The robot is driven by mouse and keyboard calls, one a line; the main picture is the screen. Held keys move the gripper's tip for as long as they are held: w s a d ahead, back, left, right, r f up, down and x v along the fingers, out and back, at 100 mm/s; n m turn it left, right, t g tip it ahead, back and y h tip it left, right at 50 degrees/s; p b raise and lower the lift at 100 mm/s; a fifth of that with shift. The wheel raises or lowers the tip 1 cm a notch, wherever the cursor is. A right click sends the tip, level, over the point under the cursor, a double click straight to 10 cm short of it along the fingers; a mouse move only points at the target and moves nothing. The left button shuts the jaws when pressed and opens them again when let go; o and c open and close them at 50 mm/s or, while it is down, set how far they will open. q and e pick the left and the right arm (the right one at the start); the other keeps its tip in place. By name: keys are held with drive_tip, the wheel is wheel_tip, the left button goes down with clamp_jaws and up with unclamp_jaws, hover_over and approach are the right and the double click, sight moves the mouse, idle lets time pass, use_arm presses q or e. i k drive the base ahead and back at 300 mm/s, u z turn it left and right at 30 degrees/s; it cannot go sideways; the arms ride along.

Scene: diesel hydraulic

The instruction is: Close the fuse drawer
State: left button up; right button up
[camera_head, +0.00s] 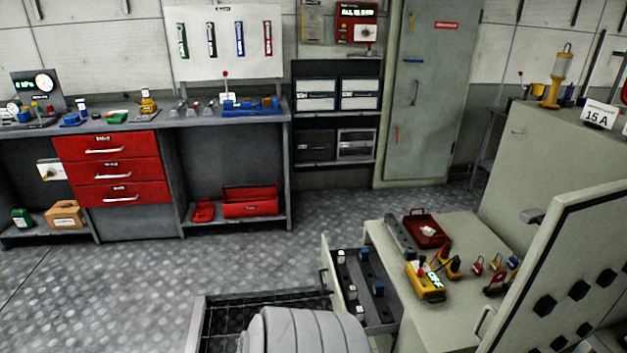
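The fuse drawer (333,287) stands open at the lower middle right. It is pulled out leftward from a low pale cabinet (470,238), with small white, blue and dark pieces inside. Its left front panel carries a dark handle (323,280). Neither of my grippers is in view.
On the cabinet top are a yellow meter (425,283), a red tray (427,230) and small parts. A pale panel door (560,265) stands open at right. A workbench (185,118) with red drawers (110,170) lies at the back left. The floor (130,285) between is clear.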

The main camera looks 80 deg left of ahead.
sight(383, 315)
drive_tip(key=u, duration=3)
drive_tip(key=i, duration=1.4)
drive_tip(key=z, duration=0.75)
drive_tip(key=i, duration=0.45)
drive_tip(key=z, duration=0.3)
